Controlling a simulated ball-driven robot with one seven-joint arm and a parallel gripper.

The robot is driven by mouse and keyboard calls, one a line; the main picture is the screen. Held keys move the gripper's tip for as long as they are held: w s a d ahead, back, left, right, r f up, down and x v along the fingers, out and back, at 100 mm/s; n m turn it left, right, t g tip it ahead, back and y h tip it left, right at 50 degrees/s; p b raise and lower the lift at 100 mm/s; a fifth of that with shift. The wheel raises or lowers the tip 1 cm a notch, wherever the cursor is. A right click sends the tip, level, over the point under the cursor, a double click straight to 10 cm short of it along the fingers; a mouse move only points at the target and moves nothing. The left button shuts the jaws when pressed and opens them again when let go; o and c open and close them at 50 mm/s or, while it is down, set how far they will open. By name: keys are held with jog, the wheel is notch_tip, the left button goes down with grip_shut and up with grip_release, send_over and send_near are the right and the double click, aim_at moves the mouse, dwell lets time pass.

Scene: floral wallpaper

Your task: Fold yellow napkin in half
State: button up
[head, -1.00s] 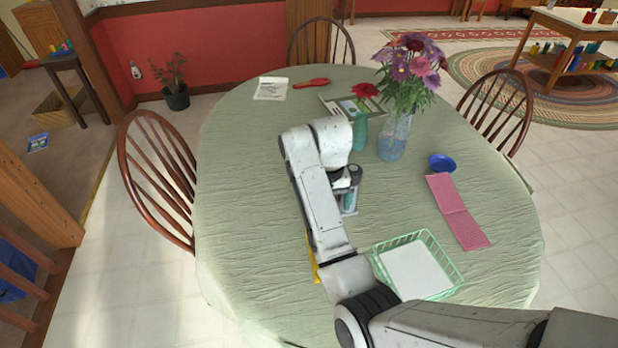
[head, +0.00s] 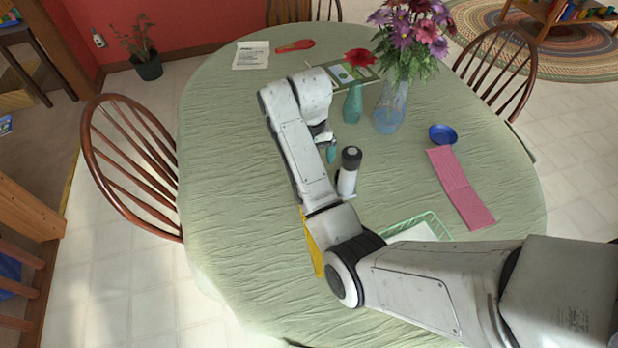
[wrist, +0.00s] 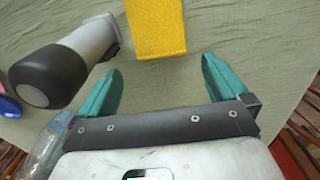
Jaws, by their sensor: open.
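The yellow napkin (head: 312,245) lies on the table, mostly hidden behind my arm in the head view; only a narrow strip of its left side shows. In the wrist view one end of the napkin (wrist: 156,25) shows at top centre, flat on the cloth, beyond the fingertips. My gripper (wrist: 161,68) is open with its two teal fingers apart and nothing between them. In the head view my gripper (head: 331,152) is partly hidden by my own wrist, on the far side of the napkin and apart from it.
A green basket (head: 425,228), pink cloth (head: 460,187), blue bowl (head: 442,134), teal vase (head: 352,103) and flower vase (head: 391,107) stand around. The table's left side is clear.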

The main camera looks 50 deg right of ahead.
notch_tip(320, 180, down, 10)
jog(key=shift+r, duration=0.1)
jog(key=shift+s, duration=0.1)
jog(key=shift+c, duration=0.2)
jog(key=shift+c, duration=1.6)
